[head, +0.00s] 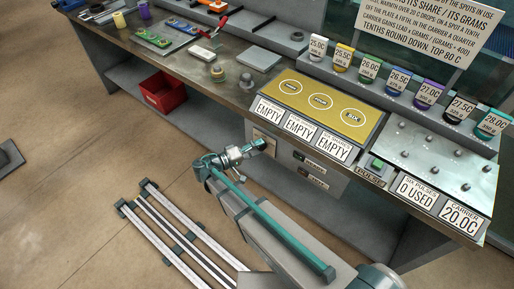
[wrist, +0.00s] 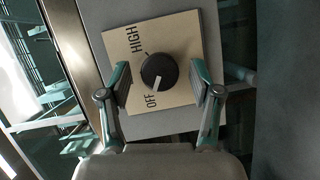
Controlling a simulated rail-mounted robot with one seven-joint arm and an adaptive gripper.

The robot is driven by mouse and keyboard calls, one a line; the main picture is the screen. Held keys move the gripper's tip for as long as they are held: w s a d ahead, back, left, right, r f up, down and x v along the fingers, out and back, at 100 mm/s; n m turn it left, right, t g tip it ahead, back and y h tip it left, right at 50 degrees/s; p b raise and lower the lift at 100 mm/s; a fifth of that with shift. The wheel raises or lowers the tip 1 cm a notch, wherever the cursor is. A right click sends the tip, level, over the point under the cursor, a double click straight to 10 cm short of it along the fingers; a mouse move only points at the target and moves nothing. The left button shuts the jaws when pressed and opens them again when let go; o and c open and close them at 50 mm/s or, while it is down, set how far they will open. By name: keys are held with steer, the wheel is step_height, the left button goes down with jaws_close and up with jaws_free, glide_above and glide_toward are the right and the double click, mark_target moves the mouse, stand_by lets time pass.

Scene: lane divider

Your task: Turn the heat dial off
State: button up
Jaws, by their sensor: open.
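The heat dial (wrist: 159,72) is a round black knob on a beige plate (wrist: 188,32) marked HIGH and OFF. Its white pointer mark is on the lower side of the knob, facing the word OFF. My gripper (wrist: 160,83) is open, with one finger on each side of the dial and a visible gap to the knob on both sides. In the head view my gripper (head: 258,146) is at the bench front, below the EMPTY labels. It hides the dial there, and only part of the beige plate shows.
A yellow panel (head: 296,87) with several round spots is on the bench above. A green PULSE button (head: 376,164) and a metal plate (head: 398,136) are to its right. Several labelled cups stand along the back. A red bin (head: 162,92) is on the lower shelf.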

steer(key=shift+a, duration=0.1)
steer(key=v, duration=1.1)
steer(key=shift+s+a, duration=0.3)
steer(key=shift+w, duration=0.1)
steer(key=s+d+f+n+g+y, duration=0.2)
steer(key=s+d+f+g+y, duration=0.25)
steer(key=f, duration=0.55)
steer(key=s+d+f+n+g+y, duration=0.25)
steer(key=s+d+f, duration=0.35)
steer(key=d+f, duration=0.3)
steer(key=s+d+f+m+g+y, duration=0.4)
steer(key=s+d, duration=0.3)
steer(key=s, duration=0.4)
steer(key=s+d+f+m+g+y, duration=0.3)
steer(key=s+d, duration=0.4)
steer(key=s, duration=0.5)
step_height(320, 180, down, 2)
steer(key=shift+d+f+m+g+y, duration=0.2)
steer(key=shift+d+m+g+y, duration=0.2)
steer(key=shift+m+g, duration=0.45)
